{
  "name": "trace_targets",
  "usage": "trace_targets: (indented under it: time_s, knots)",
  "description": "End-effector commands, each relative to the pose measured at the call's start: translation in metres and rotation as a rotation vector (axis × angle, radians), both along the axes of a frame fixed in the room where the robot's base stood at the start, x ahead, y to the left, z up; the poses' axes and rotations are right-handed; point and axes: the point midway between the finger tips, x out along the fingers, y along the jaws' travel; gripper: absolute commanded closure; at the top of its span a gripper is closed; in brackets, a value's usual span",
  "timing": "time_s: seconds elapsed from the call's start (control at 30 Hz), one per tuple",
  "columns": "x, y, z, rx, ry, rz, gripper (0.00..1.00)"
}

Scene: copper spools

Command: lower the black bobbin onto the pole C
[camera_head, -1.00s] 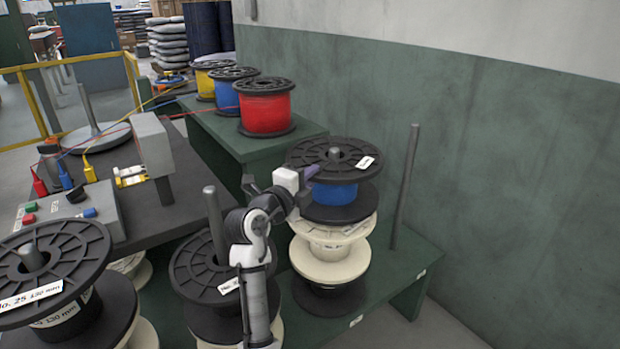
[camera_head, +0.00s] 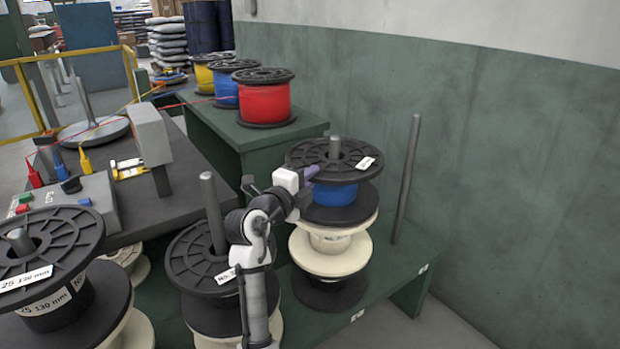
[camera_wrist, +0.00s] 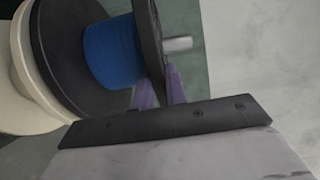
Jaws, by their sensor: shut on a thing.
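The black bobbin (camera_head: 330,157), with black flanges and a blue winding, is threaded on a pole (camera_head: 335,147) whose tip shows above its top flange. It is level, directly above a cream spool (camera_head: 330,262). I cannot tell if they touch. My gripper (camera_head: 308,178) is shut on the rim of the top flange from the left, with purple fingers. In the wrist view the fingers (camera_wrist: 160,88) pinch the black flange (camera_wrist: 150,35), and the pole tip (camera_wrist: 178,44) sticks out through it. No letter C is readable on any pole.
A bare pole (camera_head: 406,180) stands right of the stack. Black spools on poles stand at the middle (camera_head: 202,262) and left (camera_head: 48,240). A red spool (camera_head: 265,100) and others sit on the green bench behind. The green wall (camera_head: 500,170) is at the right.

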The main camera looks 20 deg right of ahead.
Motion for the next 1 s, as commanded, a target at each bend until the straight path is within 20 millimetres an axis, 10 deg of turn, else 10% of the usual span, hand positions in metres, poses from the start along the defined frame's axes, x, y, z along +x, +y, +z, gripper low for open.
trace_targets:
  time_s: [0.8, 0.83, 1.0]
  knots:
    - [-0.0047, 0.0025, -0.0033, -0.004, -0.009, 0.001, 1.00]
    - [-0.0046, 0.0024, -0.0033, -0.004, -0.009, 0.001, 0.82]
    - [-0.0044, 0.0023, -0.0045, -0.002, -0.006, 0.001, 0.61]
